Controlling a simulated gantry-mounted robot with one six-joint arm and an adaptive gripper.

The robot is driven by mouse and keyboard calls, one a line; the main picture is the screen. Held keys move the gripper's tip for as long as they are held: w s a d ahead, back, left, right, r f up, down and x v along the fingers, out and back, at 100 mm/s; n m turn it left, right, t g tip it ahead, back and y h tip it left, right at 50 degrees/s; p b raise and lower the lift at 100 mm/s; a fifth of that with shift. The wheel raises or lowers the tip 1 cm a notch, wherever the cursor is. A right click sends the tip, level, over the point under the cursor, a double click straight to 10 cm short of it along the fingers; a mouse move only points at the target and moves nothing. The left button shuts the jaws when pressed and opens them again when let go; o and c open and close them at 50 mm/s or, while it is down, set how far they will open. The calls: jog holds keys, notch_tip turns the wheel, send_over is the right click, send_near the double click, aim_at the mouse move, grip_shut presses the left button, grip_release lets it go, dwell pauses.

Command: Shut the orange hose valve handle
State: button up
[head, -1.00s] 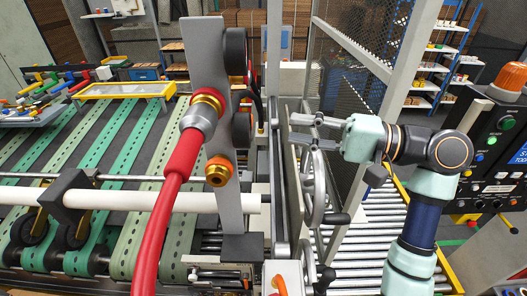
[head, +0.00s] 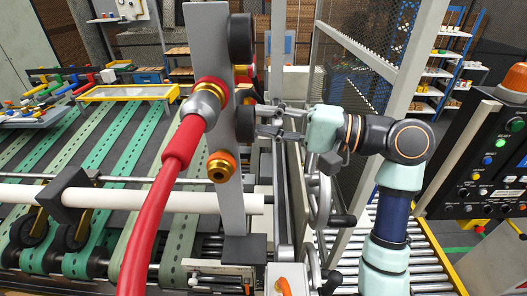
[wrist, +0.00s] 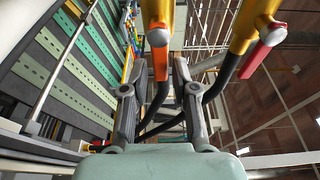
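The orange valve handle (wrist: 160,62) hangs down from a yellow valve at the top middle of the wrist view. It shows between my two fingers, apart from both; I cannot tell whether it is within their reach. My gripper (wrist: 156,76) is open and empty. In the head view my gripper (head: 266,121) points left, close to the right side of the grey post (head: 210,60). I cannot make out the orange handle there; the post and its black wheels may hide it.
A second yellow valve with a red handle (wrist: 262,55) is to the right in the wrist view. Black hoses (wrist: 222,82) hang near my fingers. A red hose (head: 172,165) runs in front of the post. A mesh fence (head: 362,85) stands behind my arm.

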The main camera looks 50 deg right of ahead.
jog(key=m+p, duration=0.2)
jog(key=f+m+g+p, duration=0.1)
jog(key=m+p, duration=0.1)
jog(key=a+f+m+g+p, duration=0.1)
jog(key=m+p, duration=0.1)
jog(key=m, duration=0.1)
jog(key=shift+p, duration=0.9)
jog(key=s+d+m+g+y, duration=0.2)
jog(key=s+d+m, duration=0.2)
jog(key=s+m, duration=0.4)
jog(key=shift+r+m+g, duration=0.35)
jog(key=shift+m+g, duration=0.05)
